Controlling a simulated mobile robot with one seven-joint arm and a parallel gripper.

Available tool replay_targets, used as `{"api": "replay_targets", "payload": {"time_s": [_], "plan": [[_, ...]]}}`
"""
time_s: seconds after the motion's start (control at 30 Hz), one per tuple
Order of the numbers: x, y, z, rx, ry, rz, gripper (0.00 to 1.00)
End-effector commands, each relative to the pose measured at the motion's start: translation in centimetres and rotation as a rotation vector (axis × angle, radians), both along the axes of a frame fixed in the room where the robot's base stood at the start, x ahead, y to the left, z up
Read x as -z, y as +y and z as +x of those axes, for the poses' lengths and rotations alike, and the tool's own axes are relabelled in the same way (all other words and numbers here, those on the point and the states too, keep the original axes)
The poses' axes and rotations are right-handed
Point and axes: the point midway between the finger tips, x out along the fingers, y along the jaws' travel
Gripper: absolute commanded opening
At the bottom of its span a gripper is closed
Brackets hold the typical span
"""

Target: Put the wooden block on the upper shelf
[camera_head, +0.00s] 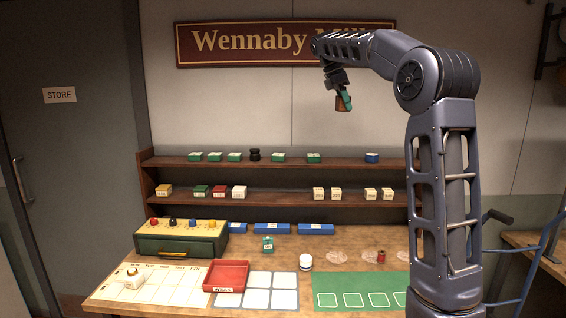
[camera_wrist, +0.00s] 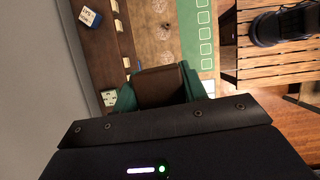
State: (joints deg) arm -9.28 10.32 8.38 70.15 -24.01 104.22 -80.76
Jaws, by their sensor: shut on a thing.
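The brown wooden block (camera_head: 341,104) is held high above the shelves, in front of the wall. My gripper (camera_head: 344,99) is shut on it, with green fingertips on its sides. In the wrist view the block (camera_wrist: 160,86) sits between the green fingertips, and my gripper (camera_wrist: 160,95) hides part of it. The upper shelf (camera_head: 340,165) is a dark wooden board below the block. Several small green boxes (camera_head: 235,157), a black object (camera_head: 255,155) and a blue item (camera_head: 372,157) stand on it. There is a bare stretch between the rightmost green box and the blue item.
The lower shelf (camera_head: 280,202) holds several small boxes. On the table stand a green drawer unit (camera_head: 180,245) with coloured knobs, a red tray (camera_head: 227,273), a white jar (camera_head: 305,262) and a green mat (camera_head: 350,283). A sign (camera_head: 245,42) hangs behind my arm.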

Motion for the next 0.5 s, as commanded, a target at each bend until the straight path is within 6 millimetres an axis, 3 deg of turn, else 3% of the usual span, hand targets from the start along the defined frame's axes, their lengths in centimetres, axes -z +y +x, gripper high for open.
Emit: {"api": "replay_targets", "payload": {"time_s": [0.03,0.27,0.5], "plan": [[-1.0,0.0,0.1,0.0,-0.001,0.001,0.19],[-0.9,-1.2,5.0,-0.139,0.0,-0.001,0.19],[-1.1,-3.7,11.7,-0.347,0.0,-0.001,0.19]]}}
